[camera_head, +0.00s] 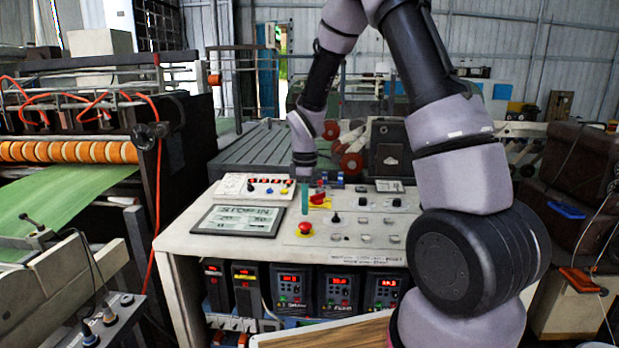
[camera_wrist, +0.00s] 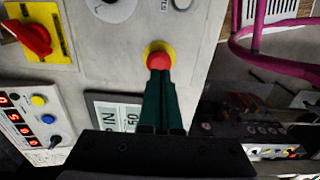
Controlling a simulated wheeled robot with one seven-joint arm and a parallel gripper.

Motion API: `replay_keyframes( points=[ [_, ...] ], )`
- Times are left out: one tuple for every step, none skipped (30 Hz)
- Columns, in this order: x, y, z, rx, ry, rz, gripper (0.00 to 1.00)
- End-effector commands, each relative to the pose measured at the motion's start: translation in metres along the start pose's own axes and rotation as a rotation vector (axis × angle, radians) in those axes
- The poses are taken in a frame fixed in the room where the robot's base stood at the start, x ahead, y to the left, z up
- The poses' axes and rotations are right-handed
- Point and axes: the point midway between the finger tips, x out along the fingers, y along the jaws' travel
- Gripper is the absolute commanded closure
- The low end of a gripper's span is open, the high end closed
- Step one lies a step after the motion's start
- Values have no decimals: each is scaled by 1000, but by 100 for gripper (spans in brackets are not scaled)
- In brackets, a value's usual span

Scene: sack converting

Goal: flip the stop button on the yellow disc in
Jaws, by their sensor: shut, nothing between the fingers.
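The stop button (camera_head: 305,227) is a red mushroom head on a round yellow disc, near the front edge of the console top. In the wrist view the red button (camera_wrist: 159,61) sits just beyond my fingertips, with the yellow disc (camera_wrist: 150,46) showing around it. My gripper (camera_head: 305,211) points down at the console from above, behind the button in the head view. Its dark green fingers (camera_wrist: 158,73) are together and hold nothing. The tips overlap the button's near edge in the wrist view; whether they touch it I cannot tell.
A red rotary switch on a yellow square plate (camera_wrist: 38,38) sits near the button. A display panel (camera_head: 238,220) lies left of it, and a small panel with lit readouts (camera_head: 265,187) stands behind. Knobs and switches (camera_head: 365,220) cover the right side of the console.

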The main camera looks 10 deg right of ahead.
Motion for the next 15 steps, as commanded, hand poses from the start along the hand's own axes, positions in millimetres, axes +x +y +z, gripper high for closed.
replay_keyframes(
  points=[
    [-15,1,-1,0,4,7,100],
    [-23,2,-1,2,4,7,100],
    [-33,2,-1,3,5,7,100],
    [-40,2,-1,2,5,8,100],
    [-48,3,-2,1,5,9,100],
    [-56,3,-1,1,4,8,100],
    [-63,3,-1,2,5,8,100],
    [-68,3,-2,2,5,8,100],
    [-76,3,-2,2,4,8,100],
    [-81,3,-2,1,4,8,100],
    [-85,3,-2,1,4,7,100],
    [-90,3,-2,1,4,7,100],
    [-93,3,-2,1,3,6,100],
    [-96,3,-2,2,4,6,100],
    [-99,3,-2,2,4,7,100]
  ],
)
